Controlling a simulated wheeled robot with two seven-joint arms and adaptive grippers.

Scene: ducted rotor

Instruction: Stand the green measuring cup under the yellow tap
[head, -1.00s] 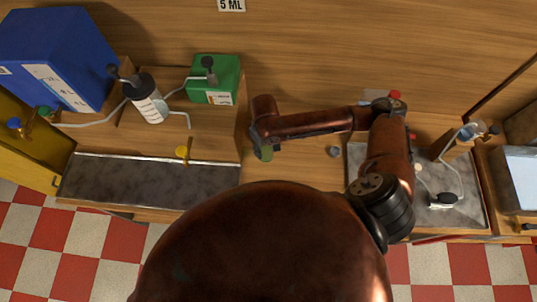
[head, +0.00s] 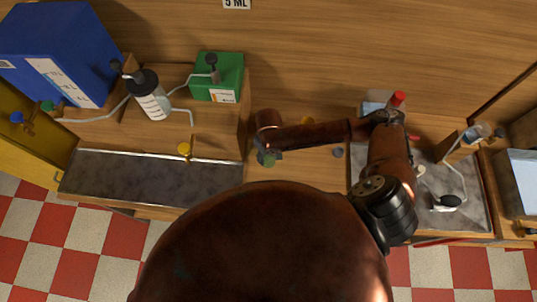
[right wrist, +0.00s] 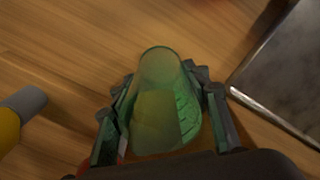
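The green translucent measuring cup (right wrist: 160,95) fills the middle of the right wrist view, with graduation marks on its side. My right gripper (right wrist: 165,100) has a finger against each side of it and appears shut on it. In the head view the cup (head: 268,160) shows only as a small green patch at the end of my right arm, over the wooden table; whether it touches the table is hard to tell. The yellow tap (head: 184,149) is to the left of it, at the back edge of a dark grey tray (head: 150,180). My left gripper is not in view.
A wooden block edge lies between cup and tap. The grey tray is clear. A yellow and grey object (right wrist: 12,118) lies beside my right gripper.

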